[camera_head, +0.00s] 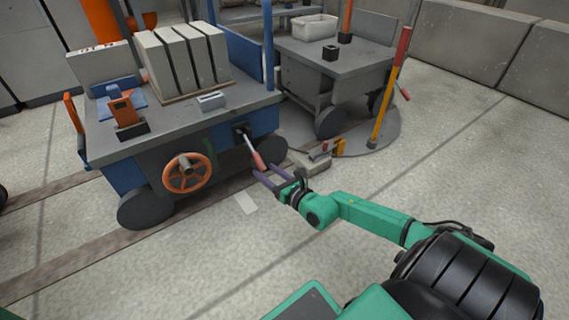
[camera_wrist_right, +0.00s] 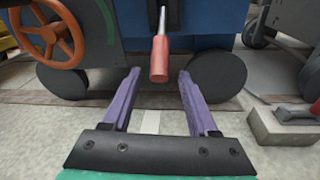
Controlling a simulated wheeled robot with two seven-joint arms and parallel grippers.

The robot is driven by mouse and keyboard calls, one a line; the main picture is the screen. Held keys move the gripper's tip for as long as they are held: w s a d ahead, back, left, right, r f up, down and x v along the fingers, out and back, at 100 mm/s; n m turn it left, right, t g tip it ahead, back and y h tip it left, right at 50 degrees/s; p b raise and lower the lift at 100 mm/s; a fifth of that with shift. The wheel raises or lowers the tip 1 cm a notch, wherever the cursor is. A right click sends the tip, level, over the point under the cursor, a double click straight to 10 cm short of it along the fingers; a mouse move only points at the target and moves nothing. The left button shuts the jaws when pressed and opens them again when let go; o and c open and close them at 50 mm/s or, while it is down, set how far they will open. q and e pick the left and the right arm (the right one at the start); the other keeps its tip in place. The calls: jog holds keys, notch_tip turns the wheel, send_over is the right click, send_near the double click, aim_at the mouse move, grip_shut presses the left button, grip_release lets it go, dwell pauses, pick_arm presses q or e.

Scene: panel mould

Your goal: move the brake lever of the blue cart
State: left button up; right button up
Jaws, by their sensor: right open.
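The blue cart (camera_head: 215,132) stands on the left, with a grey top and dark wheels. Its brake lever (camera_head: 252,149) is a thin metal rod with a red grip, sloping down and out from a dark bracket on the cart's side. In the right wrist view the red grip (camera_wrist_right: 159,59) hangs centrally, just beyond and between the open purple fingers. My right gripper (camera_head: 270,178) is open and empty by the lever's lower end; it also shows in the wrist view (camera_wrist_right: 157,82). Whether a finger touches the grip I cannot tell. My left gripper is not in view.
An orange handwheel (camera_head: 187,173) is on the cart's side, left of the lever. A grey block (camera_head: 310,162) with a red-handled tool lies on the floor to the right. A grey cart (camera_head: 335,65) and a yellow-red post (camera_head: 389,90) stand behind. The floor at right is clear.

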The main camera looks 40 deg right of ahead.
jog(key=s+d+r+p, duration=0.1)
jog(key=s+p, duration=0.4)
jog(key=s, duration=0.7)
jog(key=shift+r, duration=0.15)
jog(key=shift+d, duration=0.1)
